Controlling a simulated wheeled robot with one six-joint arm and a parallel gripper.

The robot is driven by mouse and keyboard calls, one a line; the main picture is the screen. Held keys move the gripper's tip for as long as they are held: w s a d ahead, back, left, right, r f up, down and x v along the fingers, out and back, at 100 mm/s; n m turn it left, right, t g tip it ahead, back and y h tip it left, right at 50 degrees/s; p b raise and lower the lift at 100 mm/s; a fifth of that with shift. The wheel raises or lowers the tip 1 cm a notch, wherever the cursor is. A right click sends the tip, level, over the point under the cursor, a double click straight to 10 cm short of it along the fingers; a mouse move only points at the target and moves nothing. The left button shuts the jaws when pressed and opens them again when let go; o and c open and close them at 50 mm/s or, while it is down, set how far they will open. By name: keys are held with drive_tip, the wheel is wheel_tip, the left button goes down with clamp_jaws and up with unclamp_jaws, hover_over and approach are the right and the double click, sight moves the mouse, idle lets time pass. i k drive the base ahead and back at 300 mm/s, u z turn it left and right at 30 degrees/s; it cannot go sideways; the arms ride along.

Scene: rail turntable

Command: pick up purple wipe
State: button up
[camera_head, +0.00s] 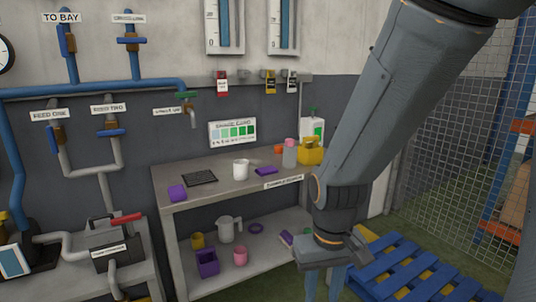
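A flat purple piece (265,170) that looks like a folded wipe lies on the grey bench top, right of the white mug. A thicker purple block (177,192) lies at the bench's left front corner; I cannot tell for certain which of the two is the wipe. My gripper (325,287) hangs low in front of the bench's right end, pointing down, apart from both purple pieces. Its two fingers look spread with a gap between them, and nothing shows in it. The fingertips run close to the bottom picture edge.
The bench (215,188) also carries a black grid tray (200,177), a white mug (241,169), a pink-capped bottle (290,154) and a yellow container (311,151). Its lower shelf (262,262) holds a pitcher (229,229) and a purple bin (207,263). A blue pallet (410,265) lies right.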

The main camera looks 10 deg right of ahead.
sight(266, 170)
drive_tip(key=z, duration=0.25)
drive_tip(key=i, duration=1.3)
drive_tip(key=u, duration=0.65)
